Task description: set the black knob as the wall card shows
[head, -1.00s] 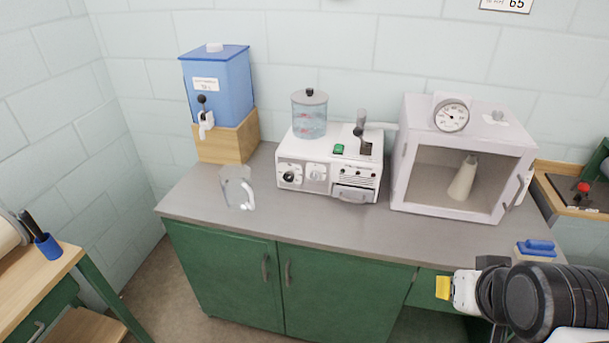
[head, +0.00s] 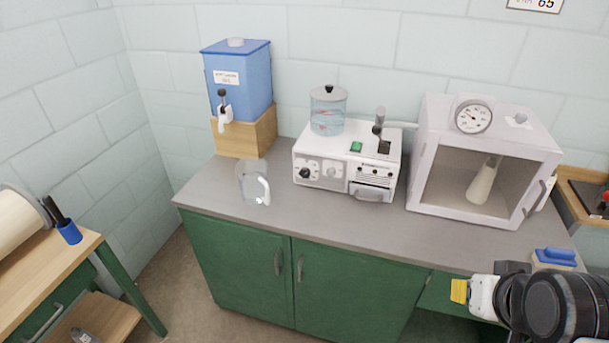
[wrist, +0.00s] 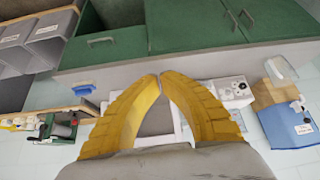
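The black knob (head: 304,173) is on the left of the front panel of a white machine (head: 335,155) on the counter. A paler dial sits to its right. The knob's pointer is too small to read. The wall card (head: 536,4) is cut off by the top edge of the head view; only its lower part, ending in "65", shows. My gripper (head: 459,291) is at the lower right, in front of the counter, well away from the knob. In the wrist view its yellow fingers (wrist: 159,77) meet at the tips with nothing between them.
A glass jug (head: 252,183) and a blue tank (head: 240,82) on a wooden block stand left of the machine. A blue-handled item (head: 554,257) lies near the right front edge. Bare counter lies before the machine.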

